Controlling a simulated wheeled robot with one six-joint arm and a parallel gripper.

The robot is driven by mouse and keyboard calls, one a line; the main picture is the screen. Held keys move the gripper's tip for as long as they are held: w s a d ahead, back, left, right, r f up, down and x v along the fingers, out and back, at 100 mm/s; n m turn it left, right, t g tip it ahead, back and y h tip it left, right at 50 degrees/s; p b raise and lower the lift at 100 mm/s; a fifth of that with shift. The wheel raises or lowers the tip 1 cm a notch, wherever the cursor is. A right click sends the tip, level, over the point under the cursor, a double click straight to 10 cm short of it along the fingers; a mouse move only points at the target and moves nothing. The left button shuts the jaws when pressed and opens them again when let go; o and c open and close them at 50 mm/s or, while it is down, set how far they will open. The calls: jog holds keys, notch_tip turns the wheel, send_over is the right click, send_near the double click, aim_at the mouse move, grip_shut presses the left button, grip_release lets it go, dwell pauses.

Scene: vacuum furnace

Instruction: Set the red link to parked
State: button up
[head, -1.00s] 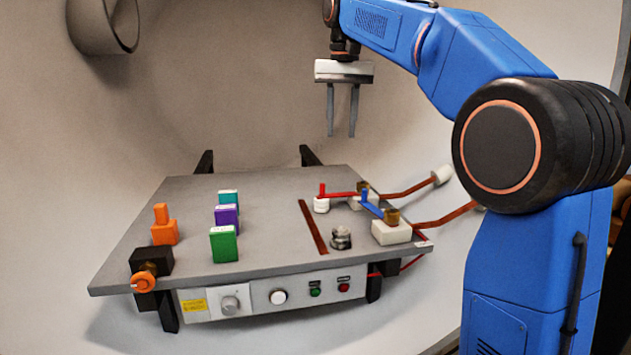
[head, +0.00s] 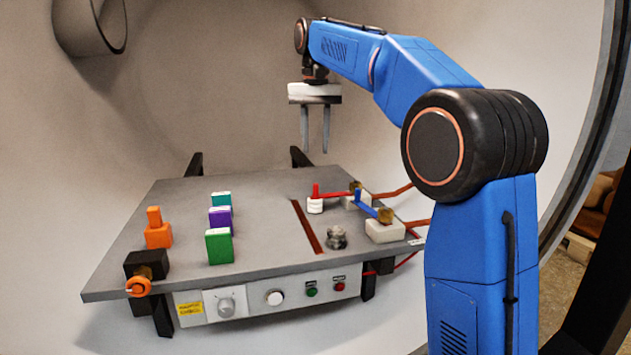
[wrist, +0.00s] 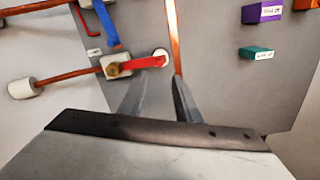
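The red link (head: 335,196) is a flat red bar with an upright red handle at its left end. It runs from a brass pivot on the rear white block (head: 350,202) to a round white post (head: 315,207), its tip over the post. In the wrist view the red link (wrist: 145,63) lies just beyond my fingertips. My gripper (head: 315,150) is open and empty, fingers pointing down, above the rear of the board. In the wrist view my gripper (wrist: 160,82) shows both fingers apart, nothing between them. A small label (wrist: 93,51) near the link is unreadable.
A blue link (head: 367,204) on the front white block (head: 385,231) stands close by. Copper rods run off right. A copper strip (head: 307,227) and a metal knob (head: 337,238) lie in front. Purple, green, teal and orange pieces stand left on the board (head: 262,255).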

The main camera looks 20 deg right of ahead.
aim_at(316, 184)
notch_tip(316, 184, down, 11)
jog(key=shift+r, duration=0.1)
dwell(0.3)
jog(key=shift+c, duration=0.4)
grip_shut()
